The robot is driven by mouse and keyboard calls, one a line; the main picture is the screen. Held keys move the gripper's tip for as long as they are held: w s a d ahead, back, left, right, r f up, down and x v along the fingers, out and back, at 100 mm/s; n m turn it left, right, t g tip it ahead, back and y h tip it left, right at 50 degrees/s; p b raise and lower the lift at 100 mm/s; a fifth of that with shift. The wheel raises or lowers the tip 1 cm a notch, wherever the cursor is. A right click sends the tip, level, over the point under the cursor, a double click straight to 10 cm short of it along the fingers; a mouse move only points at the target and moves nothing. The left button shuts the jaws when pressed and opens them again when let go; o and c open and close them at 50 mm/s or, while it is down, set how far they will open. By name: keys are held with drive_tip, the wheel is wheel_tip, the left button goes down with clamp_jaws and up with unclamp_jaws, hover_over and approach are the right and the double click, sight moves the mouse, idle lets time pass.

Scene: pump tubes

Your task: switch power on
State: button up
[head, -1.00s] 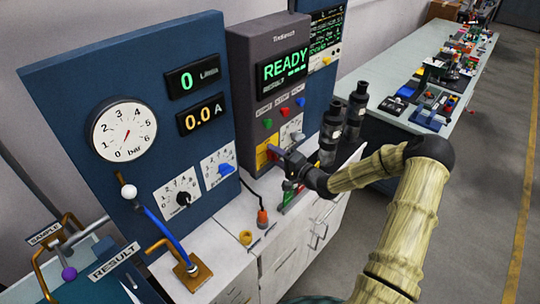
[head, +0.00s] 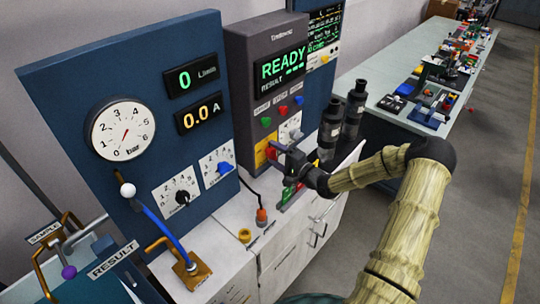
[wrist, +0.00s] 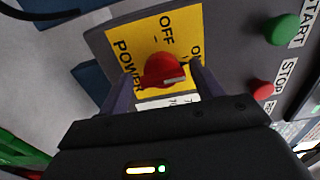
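The power switch is a red knob (wrist: 162,70) on a yellow plate (wrist: 120,38) marked POWER, OFF and ON in the wrist view. A pale mark shows at the knob's lower right; the ON label is partly hidden by a finger. My gripper (wrist: 162,92) is open, with one finger on each side of the knob. I cannot tell whether they touch it. In the head view my gripper (head: 280,157) is at the yellow plate (head: 261,157) on the grey testbench unit (head: 246,95), whose screen (head: 281,66) reads READY.
Green START (wrist: 282,28) and red STOP (wrist: 262,89) buttons sit close to the right of my gripper. Two dark cylinders (head: 330,126) stand behind my wrist. The blue panel (head: 80,80) with dials and the white cabinet (head: 215,262) lie left and below.

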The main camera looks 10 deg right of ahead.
drive_tip(key=shift+a+r, duration=0.1)
drive_tip(key=shift+a, duration=0.05)
drive_tip(key=b+v, duration=0.3)
drive_tip(key=v, duration=1.4)
